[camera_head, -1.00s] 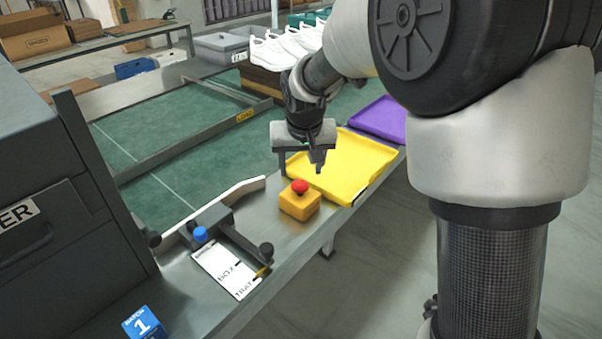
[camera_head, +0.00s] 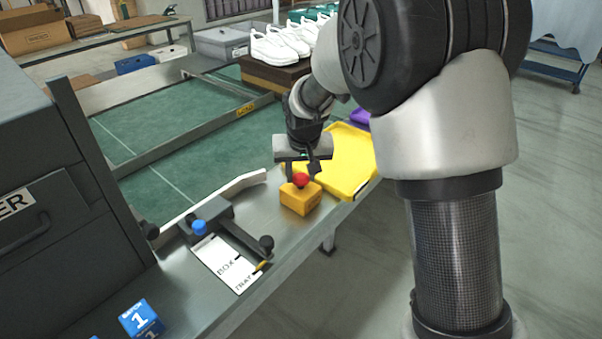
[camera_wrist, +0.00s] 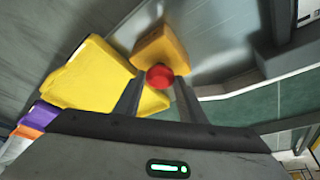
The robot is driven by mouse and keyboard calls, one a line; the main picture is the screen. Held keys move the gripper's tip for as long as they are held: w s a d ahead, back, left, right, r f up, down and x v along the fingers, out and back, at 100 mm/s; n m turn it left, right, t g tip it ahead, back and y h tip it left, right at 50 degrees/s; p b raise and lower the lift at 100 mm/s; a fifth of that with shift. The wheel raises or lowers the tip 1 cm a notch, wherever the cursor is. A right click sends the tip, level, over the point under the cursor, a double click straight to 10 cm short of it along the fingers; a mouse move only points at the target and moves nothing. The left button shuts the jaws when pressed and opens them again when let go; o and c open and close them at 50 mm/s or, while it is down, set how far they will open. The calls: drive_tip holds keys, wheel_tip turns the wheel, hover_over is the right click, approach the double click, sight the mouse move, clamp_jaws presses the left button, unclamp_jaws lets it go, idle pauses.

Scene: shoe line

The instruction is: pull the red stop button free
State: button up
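The red stop button (camera_head: 300,180) is a round red cap on top of a yellow box (camera_head: 299,200), which stands on the grey metal bench. My gripper (camera_head: 301,169) is just above the button, pointing down, with its fingers apart. In the wrist view, the red cap (camera_wrist: 160,76) lies between the tips of my open gripper (camera_wrist: 158,88), with the yellow box (camera_wrist: 163,47) beyond it. I cannot tell whether either finger touches the cap.
A yellow tray (camera_head: 352,160) lies close behind the button box. A lever fixture with a blue knob (camera_head: 199,228) and a white BOX/TRAY card (camera_head: 224,262) are to the left. A dark cabinet (camera_head: 60,190) stands further left. White shoes (camera_head: 275,48) are at the back.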

clamp_jaws()
drive_tip(key=shift+r+p, duration=0.7)
drive_tip(key=shift+r, duration=0.2)
drive_tip(key=shift+f, duration=0.1)
drive_tip(key=o, duration=0.9)
unclamp_jaws()
drive_tip(key=p+v, duration=0.3)
drive_tip(key=v, duration=1.4)
drive_tip(key=shift+r, duration=0.3)
